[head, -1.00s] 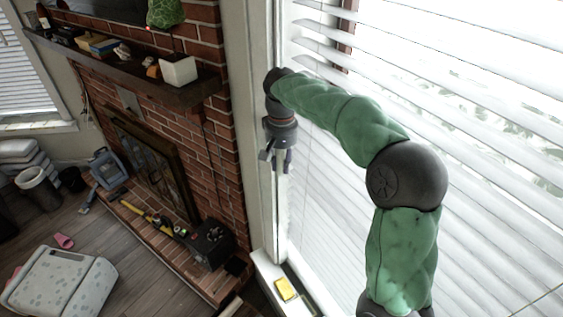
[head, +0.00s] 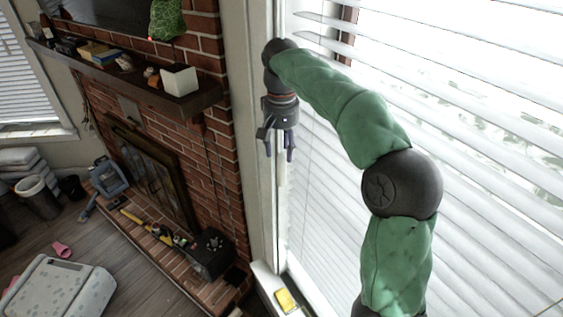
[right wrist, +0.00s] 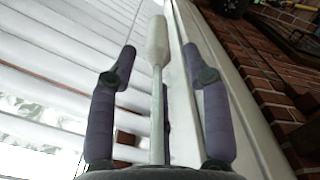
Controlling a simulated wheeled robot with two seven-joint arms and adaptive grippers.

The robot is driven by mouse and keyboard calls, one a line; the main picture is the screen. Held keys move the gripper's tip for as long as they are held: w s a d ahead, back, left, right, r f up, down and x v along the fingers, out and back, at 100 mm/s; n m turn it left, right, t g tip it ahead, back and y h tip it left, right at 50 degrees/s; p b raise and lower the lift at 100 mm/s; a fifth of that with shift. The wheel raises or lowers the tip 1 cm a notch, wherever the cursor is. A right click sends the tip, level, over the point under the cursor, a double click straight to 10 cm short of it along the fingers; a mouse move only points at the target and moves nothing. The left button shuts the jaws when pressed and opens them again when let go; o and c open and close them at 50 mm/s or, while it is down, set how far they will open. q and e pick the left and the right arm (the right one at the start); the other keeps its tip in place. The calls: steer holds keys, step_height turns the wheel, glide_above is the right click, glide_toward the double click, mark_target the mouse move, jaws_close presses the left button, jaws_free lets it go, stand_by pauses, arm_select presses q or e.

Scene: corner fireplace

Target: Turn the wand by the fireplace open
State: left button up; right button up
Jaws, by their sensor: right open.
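The wand (right wrist: 157,41), a thin pale rod with a thicker white end, stands between the fingers in the right wrist view. My right gripper (head: 279,145) is in front of the window frame at the left edge of the blinds. Its fingers (right wrist: 158,60) are open on both sides of the wand, with a visible gap to each side. My left gripper is not in view.
The brick fireplace (head: 215,140) with its dark mantel (head: 125,85) stands left of the window. A yellow object (head: 286,300) lies on the sill below the gripper. A black box (head: 212,252) sits on the hearth.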

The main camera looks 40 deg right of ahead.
steer(key=shift+r, duration=1.65)
